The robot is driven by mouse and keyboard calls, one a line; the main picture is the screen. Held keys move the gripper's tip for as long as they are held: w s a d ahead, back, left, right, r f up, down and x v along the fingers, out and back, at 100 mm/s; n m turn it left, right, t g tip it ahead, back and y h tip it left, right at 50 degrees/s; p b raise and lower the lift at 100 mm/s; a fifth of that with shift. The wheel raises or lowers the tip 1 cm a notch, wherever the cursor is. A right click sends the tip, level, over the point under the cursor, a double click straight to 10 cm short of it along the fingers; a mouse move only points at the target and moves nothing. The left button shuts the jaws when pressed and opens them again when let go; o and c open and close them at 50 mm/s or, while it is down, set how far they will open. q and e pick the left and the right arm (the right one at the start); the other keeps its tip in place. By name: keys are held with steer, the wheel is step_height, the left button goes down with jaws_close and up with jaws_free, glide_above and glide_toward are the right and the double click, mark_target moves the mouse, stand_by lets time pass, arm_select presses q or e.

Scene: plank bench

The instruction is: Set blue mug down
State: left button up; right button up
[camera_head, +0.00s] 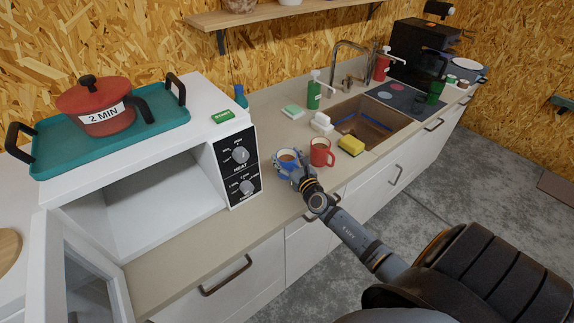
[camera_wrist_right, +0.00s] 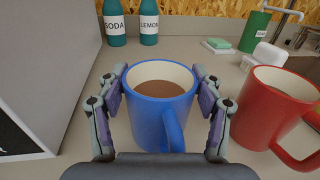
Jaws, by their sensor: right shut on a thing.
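The blue mug (camera_head: 286,157) with brown liquid inside is at the counter, right of the microwave in the head view. In the right wrist view the blue mug (camera_wrist_right: 160,108) is upright between the fingers, its handle toward the camera. My right gripper (camera_head: 291,164) is shut on it, one finger on each side, and also shows in the wrist view (camera_wrist_right: 160,105). Whether the mug's base touches the counter is hidden. My left gripper is not in view.
A red mug (camera_wrist_right: 270,108) stands close on the right, beside a yellow sponge (camera_head: 351,145). The open white microwave (camera_head: 228,140) is on the left. Two bottles (camera_wrist_right: 149,22) labelled SODA and LEMON stand behind. The sink (camera_head: 365,125) is further right. Bare counter (camera_head: 190,243) lies in front of the microwave.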

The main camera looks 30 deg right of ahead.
steer(key=r+p, duration=0.4)
steer(key=shift+s+a+r, duration=0.1)
steer(key=shift+s+r, duration=0.15)
steer(key=shift+r, duration=0.15)
steer(key=s+a+r+p, duration=0.1)
steer(key=s+a+r, duration=0.1)
steer(key=s, duration=0.2)
steer(key=s+a+r+p, duration=0.1)
steer(key=s+r+p, duration=0.1)
steer(key=s+r, duration=0.1)
steer(key=s+a+r+p, duration=0.1)
steer(key=s+a+r, duration=0.1)
steer(key=s, duration=0.3)
steer(key=shift+s+a+r, duration=0.1)
steer(key=shift+a+r, duration=0.25)
steer(key=shift+r, duration=0.3)
